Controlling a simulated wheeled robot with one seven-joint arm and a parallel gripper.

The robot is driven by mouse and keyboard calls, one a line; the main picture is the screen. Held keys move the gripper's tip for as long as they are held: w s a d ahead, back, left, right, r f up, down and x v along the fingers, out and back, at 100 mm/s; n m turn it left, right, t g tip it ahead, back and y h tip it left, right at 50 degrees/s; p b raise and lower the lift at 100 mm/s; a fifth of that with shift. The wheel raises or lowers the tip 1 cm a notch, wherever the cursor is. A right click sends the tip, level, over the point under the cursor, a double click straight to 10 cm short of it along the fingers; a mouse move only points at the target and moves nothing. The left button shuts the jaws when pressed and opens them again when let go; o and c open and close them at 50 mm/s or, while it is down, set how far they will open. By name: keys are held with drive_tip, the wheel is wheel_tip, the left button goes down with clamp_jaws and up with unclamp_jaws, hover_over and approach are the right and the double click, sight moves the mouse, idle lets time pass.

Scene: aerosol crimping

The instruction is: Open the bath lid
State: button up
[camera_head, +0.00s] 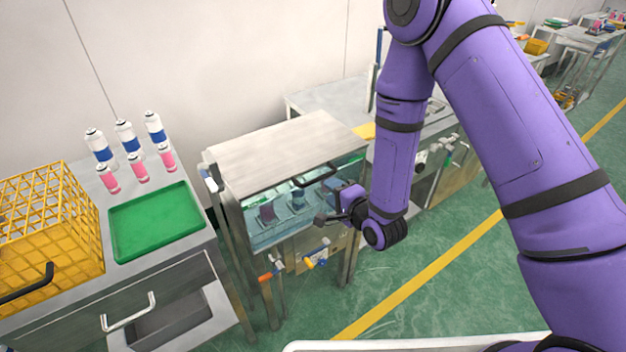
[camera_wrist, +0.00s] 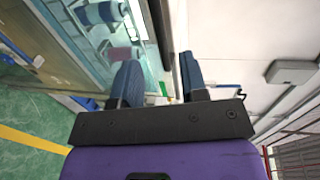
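The bath (camera_head: 255,238) is a metal-framed tank with a clear front, bluish water and a few dark items inside. Its flat metal lid (camera_head: 285,148) lies level over the top, closed. A black bar handle (camera_head: 315,177) is on the lid's front edge, and a dark bar that looks like it shows in the wrist view (camera_wrist: 163,36). My gripper (camera_head: 330,205) is just in front of the bath, slightly below and right of the handle. In the wrist view my gripper's dark fingers (camera_wrist: 160,85) are apart, with nothing clearly between them. Contact with the handle cannot be told.
Left of the bath, a bench holds a yellow crate (camera_head: 42,222), a green tray (camera_head: 155,222) and several bottles (camera_head: 126,137). Valves with coloured handles (camera_head: 316,260) project below the bath's front. A metal counter (camera_head: 340,100) stands right. Green floor (camera_head: 425,262) in front is open.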

drive_tip(key=x, duration=1)
drive_tip(key=shift+s+d, duration=0.1)
clamp_jaws()
